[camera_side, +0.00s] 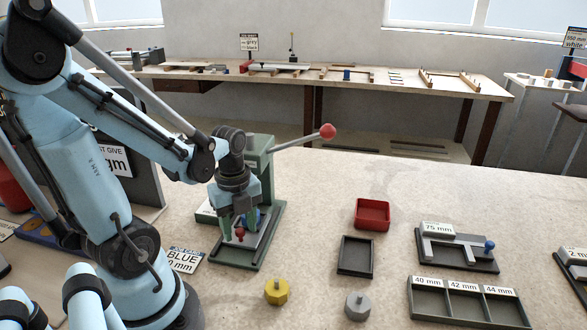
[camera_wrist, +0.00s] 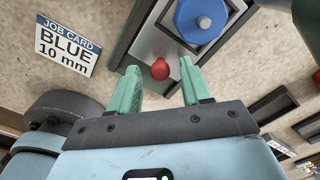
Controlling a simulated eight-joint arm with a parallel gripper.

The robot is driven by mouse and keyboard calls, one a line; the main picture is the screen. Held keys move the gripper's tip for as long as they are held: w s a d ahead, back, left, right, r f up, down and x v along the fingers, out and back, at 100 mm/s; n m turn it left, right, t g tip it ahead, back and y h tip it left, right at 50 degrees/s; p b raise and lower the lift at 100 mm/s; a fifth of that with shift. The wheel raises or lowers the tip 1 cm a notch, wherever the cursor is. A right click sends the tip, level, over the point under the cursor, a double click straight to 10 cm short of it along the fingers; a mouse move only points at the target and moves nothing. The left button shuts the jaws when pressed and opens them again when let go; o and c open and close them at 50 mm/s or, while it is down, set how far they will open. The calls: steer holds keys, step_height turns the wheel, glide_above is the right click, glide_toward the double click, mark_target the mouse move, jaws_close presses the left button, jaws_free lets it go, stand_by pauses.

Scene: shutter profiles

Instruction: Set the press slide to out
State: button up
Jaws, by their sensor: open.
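The green press (camera_side: 262,160) stands left of centre in the side view, its lever with a red ball (camera_side: 327,131) pointing up and right. In its base lies a grey slide plate (camera_wrist: 147,48) with a red knob (camera_wrist: 160,69) and a blue round piece (camera_wrist: 202,18) with a grey centre. The red knob also shows in the side view (camera_side: 240,234). My gripper (camera_wrist: 159,68) is open and points down at the slide, with its green fingers on either side of the red knob. I cannot tell whether a finger touches it. My wrist hides part of the press.
A job card reading BLUE 10 mm (camera_wrist: 66,44) lies beside the press. To the right are a red tray (camera_side: 372,226), a dark tray (camera_side: 343,270), a yellow piece (camera_side: 276,291), a grey piece (camera_side: 358,306), a 75 mm fixture (camera_side: 457,262) and a labelled rack (camera_side: 440,307).

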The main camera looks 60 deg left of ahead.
jaws_close()
stand_by(0.3)
steer(key=shift+s+d, duration=2.45)
steer(key=shift+d, duration=0.1)
jaws_free()
steer(key=shift+r, duration=0.1)
